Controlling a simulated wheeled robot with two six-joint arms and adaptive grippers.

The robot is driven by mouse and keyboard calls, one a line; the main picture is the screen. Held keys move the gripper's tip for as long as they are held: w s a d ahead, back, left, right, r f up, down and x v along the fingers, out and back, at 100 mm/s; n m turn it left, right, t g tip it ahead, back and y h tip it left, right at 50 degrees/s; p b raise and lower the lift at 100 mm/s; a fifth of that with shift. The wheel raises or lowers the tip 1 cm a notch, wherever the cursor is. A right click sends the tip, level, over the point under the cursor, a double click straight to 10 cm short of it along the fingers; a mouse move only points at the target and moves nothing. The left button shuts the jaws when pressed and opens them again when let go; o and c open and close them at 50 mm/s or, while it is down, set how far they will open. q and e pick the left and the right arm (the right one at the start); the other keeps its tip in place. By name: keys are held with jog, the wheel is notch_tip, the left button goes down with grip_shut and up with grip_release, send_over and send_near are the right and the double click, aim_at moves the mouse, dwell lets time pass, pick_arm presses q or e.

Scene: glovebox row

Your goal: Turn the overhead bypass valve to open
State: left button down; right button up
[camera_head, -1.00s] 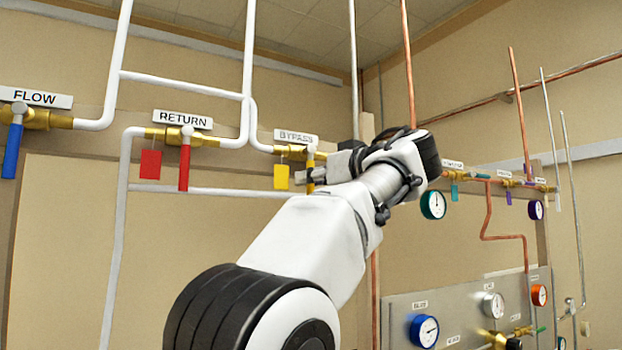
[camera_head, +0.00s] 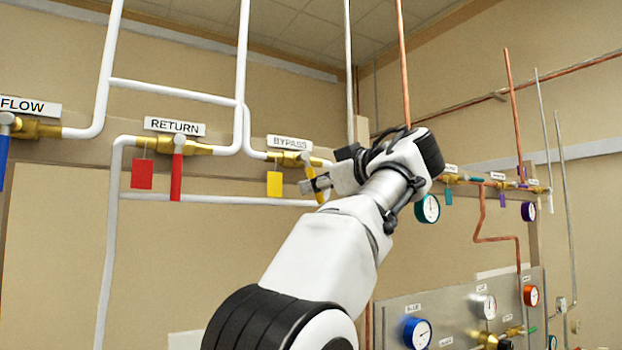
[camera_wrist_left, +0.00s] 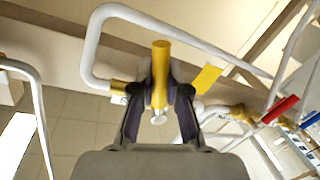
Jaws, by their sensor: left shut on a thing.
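The bypass valve is a brass fitting (camera_head: 283,158) under the BYPASS label (camera_head: 289,142) on the white pipe. Its yellow lever (camera_head: 318,195) hangs down, tilted with its lower end toward the right. My left gripper (camera_head: 313,186) is shut on this lever. In the left wrist view, the yellow lever (camera_wrist_left: 161,60) stands between the two dark fingers of my left gripper (camera_wrist_left: 162,95). My gripper and wrist hide part of the lever and the pipe behind it. My right gripper is in neither view.
A yellow tag (camera_head: 274,184) hangs just left of the lever. The RETURN valve's red lever (camera_head: 176,178) and red tag (camera_head: 142,174) are further left. A white pipe (camera_head: 230,200) runs behind. A gauge panel (camera_head: 460,305) is at lower right.

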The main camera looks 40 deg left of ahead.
pick_arm(q)
jog(key=shift+w+d+r+n+p, duration=0.1)
jog(key=shift+w+r+n+p, duration=0.15)
jog(key=shift+n, duration=0.25)
jog(key=shift+w+d+r+n+p, duration=0.15)
jog(key=shift+n+p, duration=0.15)
jog(key=shift+n, duration=0.2)
jog(key=shift+a, duration=0.1)
jog(key=c, duration=1.4)
grip_release()
jog(key=shift+o, duration=1.2)
jog(key=shift+w+a+f, duration=0.1)
jog(key=shift+a+f, duration=0.05)
jog(key=shift+a, duration=0.05)
jog(key=shift+d, duration=0.15)
